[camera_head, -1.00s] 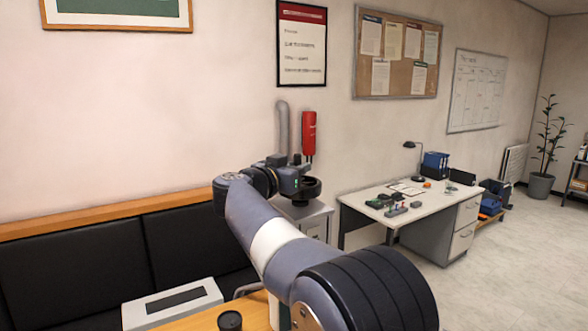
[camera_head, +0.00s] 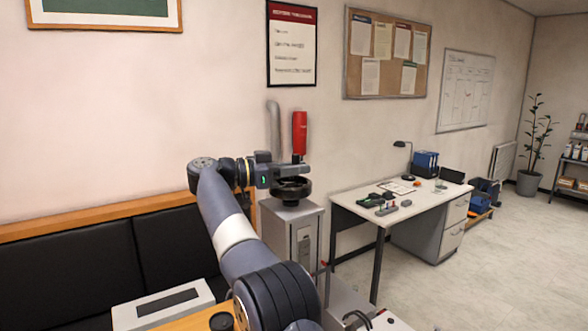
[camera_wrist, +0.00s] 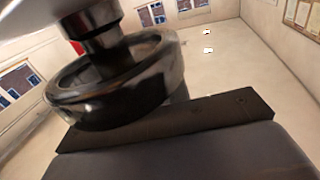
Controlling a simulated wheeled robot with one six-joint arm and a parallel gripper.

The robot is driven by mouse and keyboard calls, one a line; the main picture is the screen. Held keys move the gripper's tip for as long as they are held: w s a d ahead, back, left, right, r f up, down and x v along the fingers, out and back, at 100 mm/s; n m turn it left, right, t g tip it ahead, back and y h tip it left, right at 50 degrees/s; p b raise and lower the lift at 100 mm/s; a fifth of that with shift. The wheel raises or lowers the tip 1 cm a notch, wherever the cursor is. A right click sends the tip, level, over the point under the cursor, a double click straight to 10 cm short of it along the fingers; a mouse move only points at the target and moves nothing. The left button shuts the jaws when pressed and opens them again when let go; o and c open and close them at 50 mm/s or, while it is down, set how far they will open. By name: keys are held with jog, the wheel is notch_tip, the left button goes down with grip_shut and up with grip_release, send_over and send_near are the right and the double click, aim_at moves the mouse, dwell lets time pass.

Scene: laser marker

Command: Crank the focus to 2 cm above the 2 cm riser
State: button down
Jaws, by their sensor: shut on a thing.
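A black handwheel (camera_head: 291,190) sits on top of a grey machine column (camera_head: 304,238) in the head view. My gripper (camera_head: 280,172) is at the wheel's upper left side, shut on it. The exact contact between jaws and wheel is too small to tell. In the wrist view the dark, shiny handwheel (camera_wrist: 120,85) fills the upper left, with its metal hub above. A dark flat bar crosses below the wheel, close to its rim. I cannot make out the 2 cm riser or a focus scale in either view.
A red cylinder (camera_head: 299,133) and a grey pipe (camera_head: 273,130) stand behind the wheel. A desk (camera_head: 365,213) with small items is to the right, a black bench (camera_head: 70,262) to the left. A white box (camera_head: 160,303) is at lower left. Open floor lies at the right.

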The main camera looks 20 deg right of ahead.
jog(key=shift+s+d+r+m+g, duration=0.1)
jog(key=shift+d+r+m+g, duration=0.1)
jog(key=shift+m+g, duration=0.5)
jog(key=shift+f+g, duration=0.2)
jog(key=shift+g, duration=0.1)
dwell(0.5)
jog(key=c, duration=1.4)
grip_release()
jog(key=shift+s, duration=0.1)
